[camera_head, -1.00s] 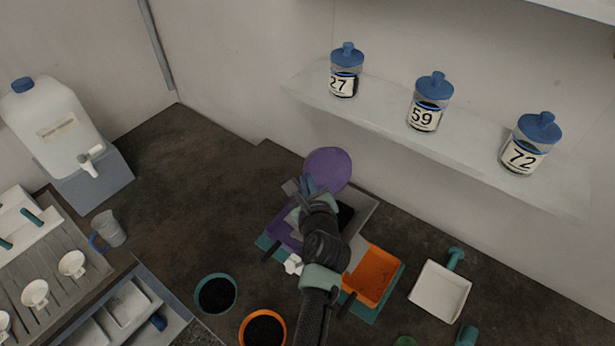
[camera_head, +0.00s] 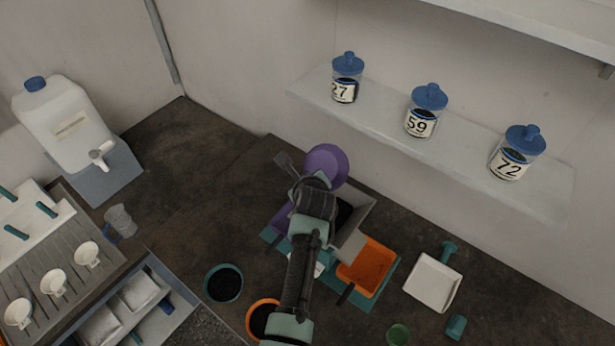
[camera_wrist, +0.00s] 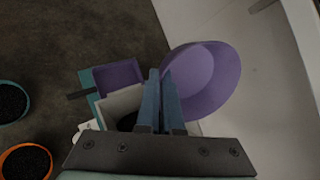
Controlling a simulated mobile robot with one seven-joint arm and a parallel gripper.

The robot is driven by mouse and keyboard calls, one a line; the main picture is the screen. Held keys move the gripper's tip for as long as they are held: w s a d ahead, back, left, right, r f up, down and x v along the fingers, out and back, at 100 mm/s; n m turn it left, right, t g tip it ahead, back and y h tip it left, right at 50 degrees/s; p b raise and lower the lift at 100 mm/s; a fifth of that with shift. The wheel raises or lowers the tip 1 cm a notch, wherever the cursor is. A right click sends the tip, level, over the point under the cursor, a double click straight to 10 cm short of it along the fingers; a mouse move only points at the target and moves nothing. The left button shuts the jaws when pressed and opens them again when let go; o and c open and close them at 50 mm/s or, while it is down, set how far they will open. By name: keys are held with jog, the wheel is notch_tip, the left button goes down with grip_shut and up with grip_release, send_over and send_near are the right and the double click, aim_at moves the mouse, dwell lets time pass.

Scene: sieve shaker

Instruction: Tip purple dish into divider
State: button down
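The purple dish (camera_head: 327,163) is tilted up in the air at the end of my gripper (camera_head: 309,182), above the divider's back side. In the wrist view the purple dish (camera_wrist: 206,78) shows its inside, with the blue fingers of my gripper (camera_wrist: 163,84) closed at its near rim. No dark grains show in the visible part of its inside. The divider (camera_head: 352,233) is a grey box with dark material inside, between a purple tray (camera_head: 283,219) and an orange tray (camera_head: 366,264). My arm hides much of it. The purple tray also shows in the wrist view (camera_wrist: 118,76).
A teal-rimmed dish (camera_head: 223,283) and an orange-rimmed dish (camera_head: 262,319) hold dark grains in front. A white scoop (camera_head: 432,283) lies at right. Several jars, including one marked 59 (camera_head: 421,112), stand on the wall shelf (camera_head: 385,125) behind the dish.

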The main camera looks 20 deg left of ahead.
jog(key=shift+w+a+r+g+h, duration=0.2)
jog(key=shift+g+h, duration=0.3)
jog(key=shift+w+a+f+n+g+h, duration=0.1)
jog(key=shift+n+g+h, duration=0.2)
jog(key=shift+g+h, duration=0.3)
jog(key=shift+f+h+b, duration=0.25)
jog(key=shift+h+b, duration=0.05)
jog(key=shift+b, duration=0.15)
jog(key=shift+g, duration=0.4)
jog(key=shift+r, duration=0.1)
jog(key=b, duration=0.1)
jog(key=g+h+b, duration=0.1)
jog(key=b, duration=0.1)
jog(key=shift+f+h, duration=0.3)
jog(key=g+b, duration=0.1)
jog(key=b, duration=0.2)
jog(key=shift+n+h, duration=0.3)
jog(key=shift+h, duration=0.1)
jog(key=shift+b, duration=0.8)
